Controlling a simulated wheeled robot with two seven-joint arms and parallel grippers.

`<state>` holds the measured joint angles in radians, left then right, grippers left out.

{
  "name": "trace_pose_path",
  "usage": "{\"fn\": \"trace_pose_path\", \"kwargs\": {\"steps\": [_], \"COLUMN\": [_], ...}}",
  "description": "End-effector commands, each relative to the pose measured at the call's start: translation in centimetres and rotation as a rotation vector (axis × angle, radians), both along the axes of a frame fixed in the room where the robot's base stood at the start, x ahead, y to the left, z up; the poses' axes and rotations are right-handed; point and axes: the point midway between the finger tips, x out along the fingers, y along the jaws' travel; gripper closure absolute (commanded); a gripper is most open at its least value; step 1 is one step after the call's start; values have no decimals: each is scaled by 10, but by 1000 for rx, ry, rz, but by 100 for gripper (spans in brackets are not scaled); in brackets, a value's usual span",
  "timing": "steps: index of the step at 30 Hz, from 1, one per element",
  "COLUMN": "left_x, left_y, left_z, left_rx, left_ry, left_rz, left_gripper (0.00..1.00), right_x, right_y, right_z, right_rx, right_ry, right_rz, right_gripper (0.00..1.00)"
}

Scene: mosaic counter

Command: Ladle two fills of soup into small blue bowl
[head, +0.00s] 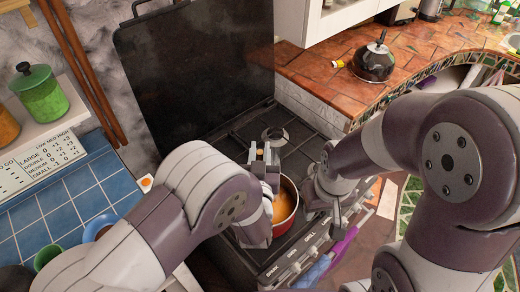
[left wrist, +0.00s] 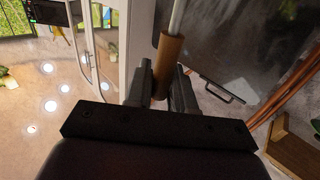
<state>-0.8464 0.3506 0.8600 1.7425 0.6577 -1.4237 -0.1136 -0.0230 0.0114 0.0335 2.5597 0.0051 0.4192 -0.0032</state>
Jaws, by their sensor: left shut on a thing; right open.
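A red pot (head: 292,222) with orange soup (head: 285,200) stands on the dark stove, partly hidden by my left arm. My left gripper (head: 263,160) is over the pot's far left side. In the left wrist view, my left gripper (left wrist: 163,82) is shut on the brown handle of a ladle (left wrist: 169,62); its pale shaft runs out of the top of that view. The ladle's bowl is not visible. A small blue bowl (head: 98,227) sits on the blue tiled counter at the left, partly hidden by my left arm. My right gripper (head: 335,218) is open beside the pot's right side.
A green cup (head: 47,257) stands left of the blue bowl. A raised dark stove lid (head: 195,70) rises behind the stove. A dark kettle (head: 374,62) stands on the orange tiled counter. A green jar (head: 38,95) is on the left shelf.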

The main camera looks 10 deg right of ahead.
Motion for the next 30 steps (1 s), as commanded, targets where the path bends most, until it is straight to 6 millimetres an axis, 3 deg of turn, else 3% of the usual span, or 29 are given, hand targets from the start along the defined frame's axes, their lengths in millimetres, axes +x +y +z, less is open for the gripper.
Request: {"fn": "trace_pose_path", "kwargs": {"steps": [1, 15, 30], "left_x": [0, -1, 0], "left_y": [0, 0, 0], "left_z": [-14, -74, -78], "left_rx": [-1, 0, 0], "left_ry": [-1, -1, -2], "left_rz": [0, 0, 0], "left_gripper": [100, 100, 100], "right_x": [0, -1, 0], "right_y": [0, 0, 0], "right_z": [-13, -68, -72], "right_rx": [0, 0, 0], "right_ry": [0, 0, -1], "right_rz": [0, 0, 0], "right_gripper": [57, 57, 57]}}
